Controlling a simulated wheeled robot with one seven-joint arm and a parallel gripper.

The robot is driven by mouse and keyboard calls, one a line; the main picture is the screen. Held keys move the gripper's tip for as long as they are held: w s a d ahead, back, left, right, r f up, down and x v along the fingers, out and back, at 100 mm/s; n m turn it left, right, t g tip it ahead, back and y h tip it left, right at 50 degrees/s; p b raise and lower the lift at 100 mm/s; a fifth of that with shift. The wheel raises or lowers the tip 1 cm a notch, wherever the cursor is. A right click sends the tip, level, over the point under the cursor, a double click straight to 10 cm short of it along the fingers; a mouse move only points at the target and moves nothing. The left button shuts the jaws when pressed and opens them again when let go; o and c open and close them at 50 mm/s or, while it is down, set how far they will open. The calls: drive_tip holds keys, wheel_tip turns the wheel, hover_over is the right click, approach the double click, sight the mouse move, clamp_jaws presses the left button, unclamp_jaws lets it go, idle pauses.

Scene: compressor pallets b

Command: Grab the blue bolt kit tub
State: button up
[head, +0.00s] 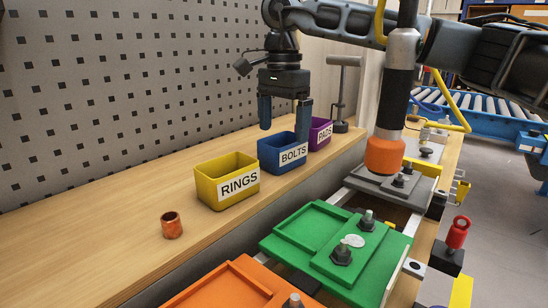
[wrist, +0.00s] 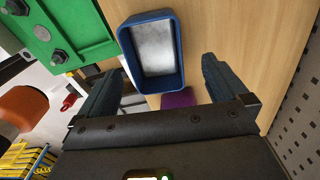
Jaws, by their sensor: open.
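The blue bolt kit tub (head: 284,153), labelled BOLTS, stands upright on the wooden shelf between the yellow and purple tubs. In the wrist view the blue tub (wrist: 152,50) shows from above, with a pale grey inside. My gripper (head: 284,122) is open and empty, its fingers pointing down over the blue tub. In the head view one finger is at the tub's back left and the other overlaps its right rim. In the wrist view the gripper (wrist: 160,85) has a finger on either side, with the tub beyond the fingertips; I cannot tell whether they touch it.
A yellow RINGS tub (head: 227,181) stands left of the blue tub, and a purple PADS tub (head: 319,134) close on its right. A copper ring (head: 172,225) lies on the wooden shelf (head: 90,240). A pegboard wall (head: 110,90) runs behind. Green (head: 300,228) and orange pallets lie in front.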

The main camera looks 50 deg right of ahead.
sight(282, 143)
drive_tip(key=f, duration=0.4)
drive_tip(key=shift+s+a+f+p, duration=0.2)
drive_tip(key=shift+a+p, duration=0.1)
drive_tip(key=shift+a, duration=0.05)
drive_tip(key=shift+f, duration=0.5)
drive_tip(key=shift+c, duration=0.5)
drive_tip(key=shift+d, duration=0.1)
drive_tip(key=c, duration=1.1)
drive_tip(key=shift+r, duration=0.1)
